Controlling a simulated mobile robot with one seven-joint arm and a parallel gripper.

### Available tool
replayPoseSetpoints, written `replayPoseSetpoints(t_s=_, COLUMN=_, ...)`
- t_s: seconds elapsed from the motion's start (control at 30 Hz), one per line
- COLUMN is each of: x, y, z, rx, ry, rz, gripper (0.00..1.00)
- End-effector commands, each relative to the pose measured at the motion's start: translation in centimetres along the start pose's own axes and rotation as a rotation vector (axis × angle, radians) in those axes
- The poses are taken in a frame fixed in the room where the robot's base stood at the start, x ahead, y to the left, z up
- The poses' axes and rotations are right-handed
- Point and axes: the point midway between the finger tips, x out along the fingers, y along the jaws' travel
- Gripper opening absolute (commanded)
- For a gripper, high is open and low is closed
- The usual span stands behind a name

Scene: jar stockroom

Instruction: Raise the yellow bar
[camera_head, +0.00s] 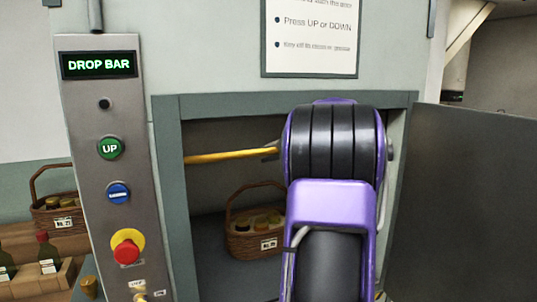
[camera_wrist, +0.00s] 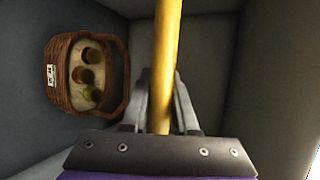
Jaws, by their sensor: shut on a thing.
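The yellow bar (camera_head: 232,155) runs across the upper part of the opening of a grey compartment in the head view. My gripper is mostly hidden there behind my purple and black arm, with only a bit of it showing by the bar. In the wrist view my gripper (camera_wrist: 161,105) is shut on the yellow bar (camera_wrist: 166,45), which passes between its two grey fingers. The right end of the bar is hidden behind my arm in the head view.
A wicker basket (camera_head: 243,240) holding several jars stands inside the compartment, below the bar; it also shows in the wrist view (camera_wrist: 60,85). A control panel (camera_head: 128,215) reading "DROP BAR" with UP button stands left. An open grey door (camera_head: 470,200) is at right.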

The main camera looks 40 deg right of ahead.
Motion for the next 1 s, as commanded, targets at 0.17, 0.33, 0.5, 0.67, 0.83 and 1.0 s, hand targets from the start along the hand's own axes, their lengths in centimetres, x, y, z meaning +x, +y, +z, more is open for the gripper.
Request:
replayPoseSetpoints(t_s=0.17, x=0.1, y=0.15, z=-0.01, rx=0.001, ry=-0.001, rz=0.002, gripper=0.0)
replayPoseSetpoints(t_s=0.33, x=0.1, y=0.16, z=-0.01, rx=0.002, ry=-0.001, rz=0.002, gripper=0.0)
replayPoseSetpoints(t_s=0.5, x=0.1, y=0.16, z=-0.01, rx=0.002, ry=-0.001, rz=0.002, gripper=0.31)
replayPoseSetpoints(t_s=0.67, x=0.08, y=0.12, z=-0.01, rx=0.001, ry=-0.001, rz=0.002, gripper=0.57)
replayPoseSetpoints(t_s=0.83, x=0.04, y=0.08, z=-0.01, rx=0.001, ry=0.0, rz=0.001, gripper=0.57)
replayPoseSetpoints(t_s=1.0, x=-0.23, y=0.05, z=-0.03, rx=0.0, ry=0.0, rz=0.001, gripper=0.57)
